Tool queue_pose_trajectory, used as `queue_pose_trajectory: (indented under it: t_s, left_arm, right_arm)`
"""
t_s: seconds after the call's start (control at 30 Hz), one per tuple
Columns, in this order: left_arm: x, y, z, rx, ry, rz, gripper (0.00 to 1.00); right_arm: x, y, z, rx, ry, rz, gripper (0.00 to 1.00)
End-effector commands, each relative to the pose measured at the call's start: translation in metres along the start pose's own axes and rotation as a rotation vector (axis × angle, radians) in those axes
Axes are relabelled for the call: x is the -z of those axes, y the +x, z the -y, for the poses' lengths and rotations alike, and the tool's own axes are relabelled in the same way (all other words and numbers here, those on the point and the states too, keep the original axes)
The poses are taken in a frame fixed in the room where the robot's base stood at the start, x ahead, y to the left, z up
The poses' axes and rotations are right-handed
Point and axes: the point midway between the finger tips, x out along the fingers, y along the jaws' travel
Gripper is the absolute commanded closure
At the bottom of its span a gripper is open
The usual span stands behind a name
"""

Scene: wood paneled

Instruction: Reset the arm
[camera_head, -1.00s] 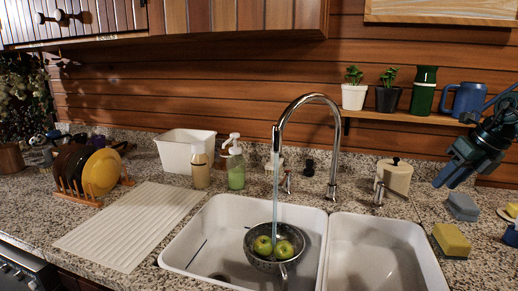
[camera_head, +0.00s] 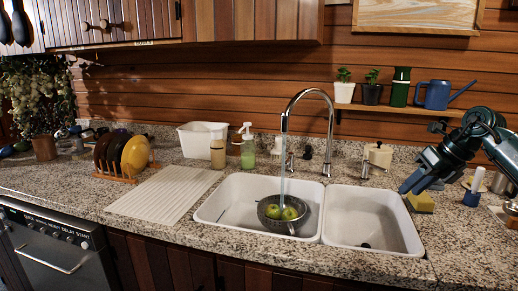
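My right arm comes in from the right. Its gripper (camera_head: 418,178) hangs in the air over the right end of the counter, just right of the right sink basin, with its fingers pointing down and left. It is seen from the side, and whether its fingers are apart or together cannot be told. It partly hides a yellow sponge (camera_head: 421,203). My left arm and gripper are not in view.
Water runs from the tall tap (camera_head: 331,130) into a colander (camera_head: 277,222) with green apples (camera_head: 288,213) in the left basin. A plate rack (camera_head: 115,176), draining mat (camera_head: 165,190) and white tub (camera_head: 200,140) stand left. A wall shelf (camera_head: 400,110) holds plants and a watering can (camera_head: 440,94).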

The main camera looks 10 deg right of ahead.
Motion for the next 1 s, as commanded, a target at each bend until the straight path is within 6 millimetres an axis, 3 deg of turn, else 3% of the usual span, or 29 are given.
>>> queue_pose_trajectory:
  t_s: [0.03, 0.17, 0.3, 0.4, 0.53, 0.6, 0.73, 0.87, 1.0]
  left_arm:
    - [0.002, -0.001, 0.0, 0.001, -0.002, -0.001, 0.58]
    - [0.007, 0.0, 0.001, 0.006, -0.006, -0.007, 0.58]
    - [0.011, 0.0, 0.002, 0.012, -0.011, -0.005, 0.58]
    - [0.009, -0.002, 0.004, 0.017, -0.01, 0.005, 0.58]
    - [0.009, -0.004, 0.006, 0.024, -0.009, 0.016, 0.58]
    - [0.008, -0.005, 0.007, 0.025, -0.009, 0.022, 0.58]
    - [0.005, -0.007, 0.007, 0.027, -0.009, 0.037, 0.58]
    - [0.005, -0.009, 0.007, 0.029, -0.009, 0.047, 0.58]
    - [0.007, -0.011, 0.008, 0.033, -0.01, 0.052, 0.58]
  right_arm:
    - [-0.002, 0.024, -0.018, -0.059, -0.018, 0.005, 0.64]
    - [-0.004, 0.08, -0.074, -0.245, -0.038, 0.045, 0.64]
    - [0.01, 0.14, -0.154, -0.526, 0.021, 0.099, 0.64]
    - [0.028, 0.172, -0.213, -0.76, 0.158, 0.148, 0.64]
    - [0.052, 0.194, -0.269, -1.02, 0.443, 0.203, 0.64]
    - [0.066, 0.201, -0.286, -1.129, 0.641, 0.228, 0.64]
    - [0.094, 0.215, -0.296, -1.253, 1.072, 0.264, 0.64]
    - [0.136, 0.236, -0.285, -1.264, 1.559, 0.277, 0.64]
    - [0.204, 0.261, -0.268, -1.141, 2.09, 0.26, 0.64]
